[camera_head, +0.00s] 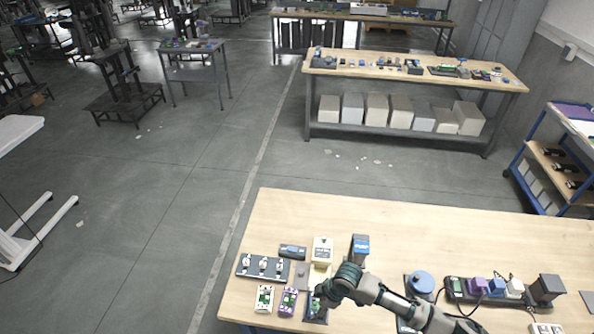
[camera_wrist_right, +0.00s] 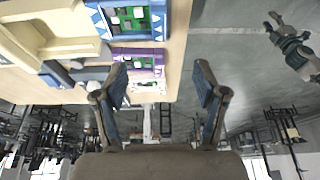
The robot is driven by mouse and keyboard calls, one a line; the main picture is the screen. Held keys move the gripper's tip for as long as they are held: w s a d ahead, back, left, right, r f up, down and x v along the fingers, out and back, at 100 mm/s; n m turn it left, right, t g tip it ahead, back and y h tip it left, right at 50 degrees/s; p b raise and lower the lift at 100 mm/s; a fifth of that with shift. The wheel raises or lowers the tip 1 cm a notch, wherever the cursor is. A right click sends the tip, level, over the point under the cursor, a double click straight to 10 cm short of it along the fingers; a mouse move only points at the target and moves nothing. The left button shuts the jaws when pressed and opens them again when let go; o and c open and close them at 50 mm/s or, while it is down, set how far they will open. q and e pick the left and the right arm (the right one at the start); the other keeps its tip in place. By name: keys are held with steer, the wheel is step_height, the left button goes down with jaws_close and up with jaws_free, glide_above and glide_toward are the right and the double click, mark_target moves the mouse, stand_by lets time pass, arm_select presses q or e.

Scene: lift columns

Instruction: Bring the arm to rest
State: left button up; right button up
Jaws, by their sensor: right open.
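My right arm (camera_head: 388,299) reaches in from the lower right, low over the near wooden table (camera_head: 430,235). My right gripper (camera_head: 318,292) is at its left end, over a small dark device with green on it near the front edge. In the right wrist view the gripper's two fingers (camera_wrist_right: 160,85) stand wide apart, with nothing between them. A purple-edged device (camera_wrist_right: 148,62) and a green circuit board (camera_wrist_right: 130,18) show beyond the left finger. The head view shows no left gripper.
A black panel with several silver parts (camera_head: 263,267), a cream box (camera_head: 322,249) and a blue-topped block (camera_head: 360,249) surround the gripper. A round blue-topped part (camera_head: 420,285) and a row of modules (camera_head: 485,290) are to the right. The table's back is clear.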

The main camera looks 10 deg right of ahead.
steer(key=shift+a, duration=0.1)
steer(key=s+a+m+t+y, duration=0.1)
steer(key=s+a+m+t, duration=0.1)
steer(key=s+a+m, duration=0.45)
steer(key=s+d+f+m+h, duration=0.1)
steer(key=s+d+m+h, duration=0.4)
steer(key=s+d, duration=0.9)
step_height(320, 180, down, 30)
steer(key=d+m+g+b, duration=0.1)
steer(key=b, duration=0.4)
steer(key=s+d+f+b, duration=0.1)
steer(key=s+f+b, duration=0.1)
steer(key=s+f, duration=0.7)
steer(key=s+d+f+g+b, duration=0.1)
steer(key=s+d+f+b, duration=0.1)
steer(key=s+f, duration=0.7)
step_height(320, 180, down, 4)
steer(key=shift+s+d+f, duration=0.1)
steer(key=shift+s+d, duration=0.15)
